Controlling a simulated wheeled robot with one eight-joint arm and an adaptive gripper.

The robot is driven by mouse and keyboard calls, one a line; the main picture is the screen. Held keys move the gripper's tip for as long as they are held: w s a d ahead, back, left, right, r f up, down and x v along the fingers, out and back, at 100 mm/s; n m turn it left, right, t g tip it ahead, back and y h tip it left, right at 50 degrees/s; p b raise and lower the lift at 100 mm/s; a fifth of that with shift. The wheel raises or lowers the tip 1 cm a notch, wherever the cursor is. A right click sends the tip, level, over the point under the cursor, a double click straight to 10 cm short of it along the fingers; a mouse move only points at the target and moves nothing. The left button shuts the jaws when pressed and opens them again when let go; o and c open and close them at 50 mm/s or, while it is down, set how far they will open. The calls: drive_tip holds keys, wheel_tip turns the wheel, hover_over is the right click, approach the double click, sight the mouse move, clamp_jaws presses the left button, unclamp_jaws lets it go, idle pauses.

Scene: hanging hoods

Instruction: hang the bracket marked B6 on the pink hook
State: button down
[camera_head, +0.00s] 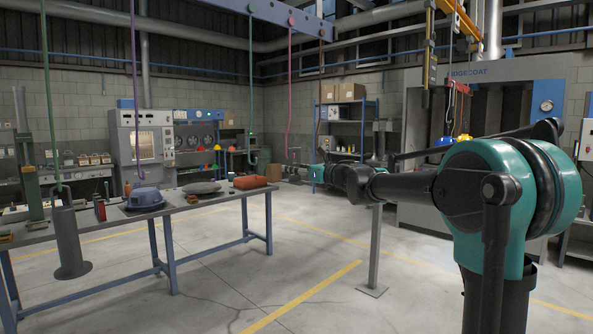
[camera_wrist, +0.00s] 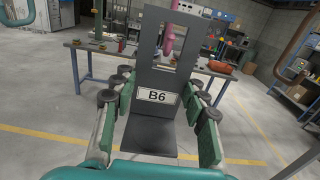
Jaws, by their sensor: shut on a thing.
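The bracket marked B6 is a dark grey plate with an upper opening, seen in the wrist view (camera_wrist: 150,135). Its white B6 label faces the camera. My gripper (camera_wrist: 160,120) is shut on it, with green finger pads at both sides. The pink hook (camera_wrist: 169,38) shows at the bracket's upper opening; I cannot tell whether it passes through. In the head view, the pink hook's cord (camera_head: 290,90) hangs from the overhead beam just left of my gripper (camera_head: 318,173).
A green hook (camera_head: 252,157) hangs left of the pink one, and a brown hook (camera_wrist: 294,72) hangs to the right. The floor between is clear.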

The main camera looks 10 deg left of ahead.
sight(295, 176)
drive_tip(key=shift+x, duration=1.05)
drive_tip(key=shift+f, duration=1.3)
idle(0.3)
drive_tip(key=c, duration=0.7)
unclamp_jaws()
drive_tip(key=shift+c, duration=0.2)
drive_tip(key=shift+d, duration=0.1)
